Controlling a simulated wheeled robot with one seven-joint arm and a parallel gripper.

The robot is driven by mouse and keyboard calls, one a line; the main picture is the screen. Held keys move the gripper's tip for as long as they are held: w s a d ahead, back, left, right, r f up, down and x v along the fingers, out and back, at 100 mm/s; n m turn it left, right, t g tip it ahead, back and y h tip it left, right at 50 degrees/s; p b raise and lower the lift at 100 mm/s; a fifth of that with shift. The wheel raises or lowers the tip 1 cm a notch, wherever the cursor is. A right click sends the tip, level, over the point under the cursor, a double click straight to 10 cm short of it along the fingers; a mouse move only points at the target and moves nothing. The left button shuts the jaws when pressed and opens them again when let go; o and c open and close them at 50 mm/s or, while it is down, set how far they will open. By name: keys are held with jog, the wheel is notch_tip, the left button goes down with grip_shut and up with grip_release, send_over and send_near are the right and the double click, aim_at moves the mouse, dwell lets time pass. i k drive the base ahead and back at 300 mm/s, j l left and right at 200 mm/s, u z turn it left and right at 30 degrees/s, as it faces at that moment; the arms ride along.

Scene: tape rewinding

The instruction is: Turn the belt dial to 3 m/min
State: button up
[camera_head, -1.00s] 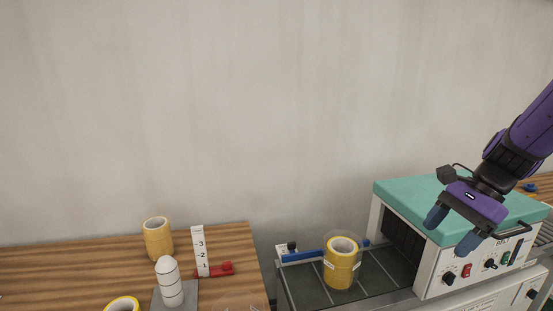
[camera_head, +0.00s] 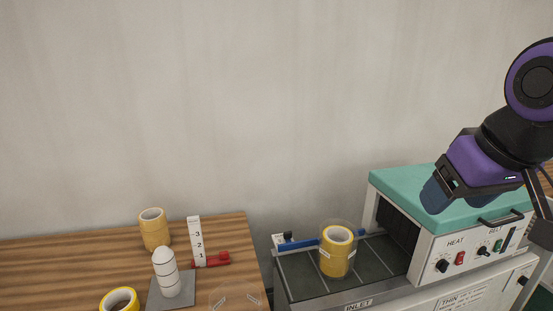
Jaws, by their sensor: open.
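The belt dial (camera_head: 483,251) is a small black knob under the BELT label on the white front panel of the teal-topped machine (camera_head: 400,186). Its exact setting is too small to read. The HEAT knob (camera_head: 442,266) and a red switch (camera_head: 460,258) sit to its left, and a dark green strip (camera_head: 509,239) to its right. My gripper (camera_head: 437,196) is open and empty. In the picture its blue fingers overlap the teal top, up and to the left of the belt dial, apart from the dial.
A wrapped stack of yellow tape (camera_head: 336,256) stands on the inlet conveyor (camera_head: 310,281). The wooden table (camera_head: 60,265) at left holds tape rolls (camera_head: 154,229), a white ringed post (camera_head: 165,270) and a red-based height gauge (camera_head: 195,240). A black handle (camera_head: 500,218) sticks out above the panel.

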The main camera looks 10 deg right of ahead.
aim_at(482, 251)
jog(key=z, duration=1.35)
